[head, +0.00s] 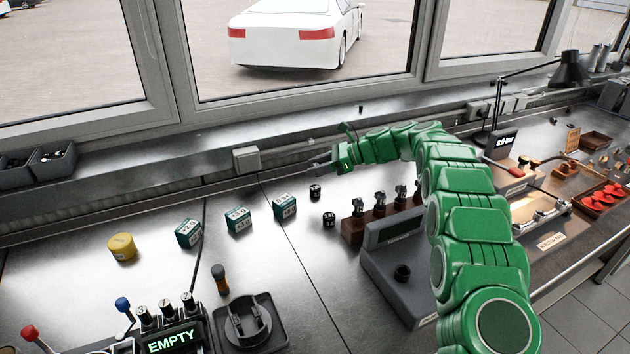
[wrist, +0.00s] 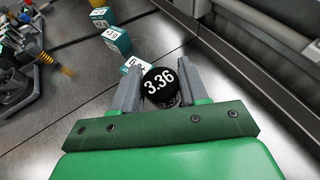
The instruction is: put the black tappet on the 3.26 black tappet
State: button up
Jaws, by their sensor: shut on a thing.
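In the wrist view, my gripper (wrist: 156,85) is shut on a black tappet (wrist: 158,80) marked 3.36. Its round top faces the camera between the two grey fingers. In the head view, my gripper (head: 320,168) points left over the bench. A black tappet (head: 315,190) shows just below the fingertips there; I cannot tell whether it is the held one. Another black tappet (head: 329,219) stands on the bench closer to the camera, beside the wooden holder. Its label is too small to read surely.
Teal boxes (head: 238,218) stand in a row left of the tappets, with a yellow cylinder (head: 122,246) beyond. A wooden holder (head: 380,220) with upright metal parts and a grey device (head: 400,270) stand at right.

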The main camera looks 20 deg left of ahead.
aim_at(315, 188)
jog(key=shift+w+a+f, duration=0.25)
jog(key=shift+w+f, duration=0.15)
jog(key=shift+f, duration=0.2)
jog(key=shift+w+a+f, duration=0.25)
jog(key=shift+w+f, duration=0.2)
jog(key=shift+f, duration=0.15)
jog(key=shift+w+a+f, duration=0.25)
jog(key=shift+w+f, duration=0.15)
jog(key=shift+f, duration=0.2)
jog(key=shift+w+a+f, duration=0.15)
jog(key=shift+w+f, duration=0.05)
jog(key=shift+f, duration=1.65)
jog(key=shift+f, duration=0.2)
jog(key=o, duration=1.1)
jog(key=shift+c, duration=0.2)
jog(key=shift+r, duration=0.15)
jog(key=v, duration=1.2)
jog(key=shift+r, duration=0.15)
